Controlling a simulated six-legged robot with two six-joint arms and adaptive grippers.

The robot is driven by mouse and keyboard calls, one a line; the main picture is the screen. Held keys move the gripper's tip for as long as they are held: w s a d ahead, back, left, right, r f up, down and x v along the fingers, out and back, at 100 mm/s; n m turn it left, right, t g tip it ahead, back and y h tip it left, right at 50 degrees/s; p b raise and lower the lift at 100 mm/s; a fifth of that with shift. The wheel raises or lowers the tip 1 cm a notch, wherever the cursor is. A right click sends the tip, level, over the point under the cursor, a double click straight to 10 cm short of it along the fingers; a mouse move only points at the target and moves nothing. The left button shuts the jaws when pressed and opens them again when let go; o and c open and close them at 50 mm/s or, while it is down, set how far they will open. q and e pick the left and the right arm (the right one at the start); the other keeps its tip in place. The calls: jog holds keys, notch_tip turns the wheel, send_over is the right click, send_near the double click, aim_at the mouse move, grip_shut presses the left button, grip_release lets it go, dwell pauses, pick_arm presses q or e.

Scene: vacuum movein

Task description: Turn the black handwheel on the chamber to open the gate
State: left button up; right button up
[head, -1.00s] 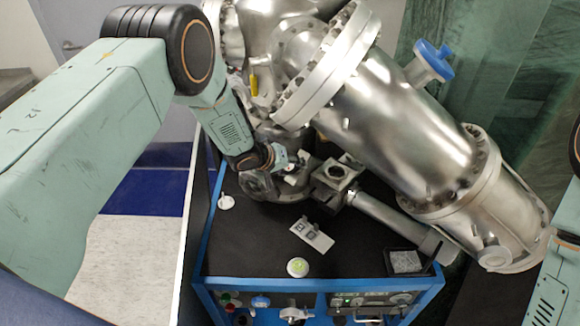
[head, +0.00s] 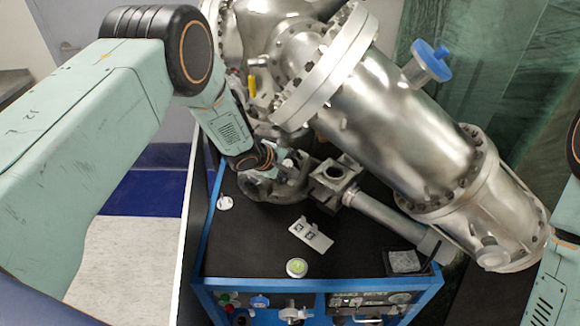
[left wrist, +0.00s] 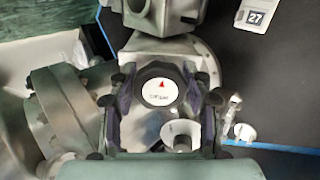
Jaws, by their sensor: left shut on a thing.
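The black handwheel (left wrist: 159,92) shows in the left wrist view, with a round white label and a red arrow pointing to the top of the picture. My left gripper (left wrist: 160,108) has one finger on each side of it and is shut on it. In the head view my left gripper (head: 265,168) is at the metal valve body, and it mostly hides the handwheel. The steel chamber (head: 395,125) rises behind and to the right. My right gripper is out of the head view; only part of my right arm shows at the right edge.
A black-topped cart with a blue frame (head: 215,292) stands below the valve. On it lie a tag plate (head: 311,235), a round green-topped piece (head: 296,268) and a small black tray (head: 407,262).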

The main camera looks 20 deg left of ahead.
pick_arm(q)
jog(key=shift+n, duration=0.6)
jog(key=o, duration=1.2)
jog(key=shift+c, duration=0.2)
jog(key=shift+r, duration=0.1)
jog(key=v, duration=1.2)
